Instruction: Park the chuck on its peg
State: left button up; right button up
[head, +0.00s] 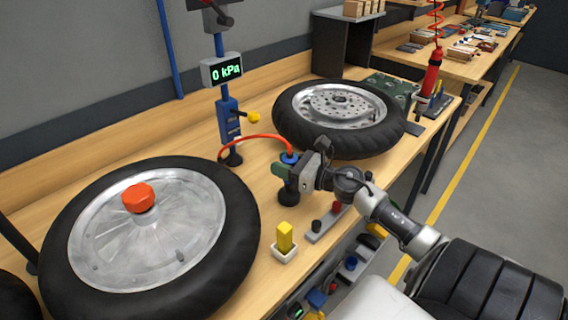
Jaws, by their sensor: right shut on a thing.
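The chuck (290,159) is a blue fitting on the end of a red hose (262,137), in the middle of the head view. My right gripper (290,173) is shut on it, and the fingers cover its middle. A dark round piece (289,193) shows directly below the fingers. I cannot tell whether it is the chuck's lower part or a peg or stand under it. No other peg is clearly identifiable. My left gripper is not in view.
A blue post carries a display (222,70) reading 0 kPa and a yellow knob (254,117). A wheel with an orange hub piece (138,198) lies front left; another wheel (340,116) lies behind. A yellow block (285,236) stands in a white holder near the bench's front edge.

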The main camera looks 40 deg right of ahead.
jog(key=shift+f, duration=0.2)
jog(key=o, duration=1.1)
notch_tip(320, 180, up, 11)
jog(key=p, duration=0.9)
jog(key=shift+r, duration=0.1)
jog(key=shift+s, duration=0.1)
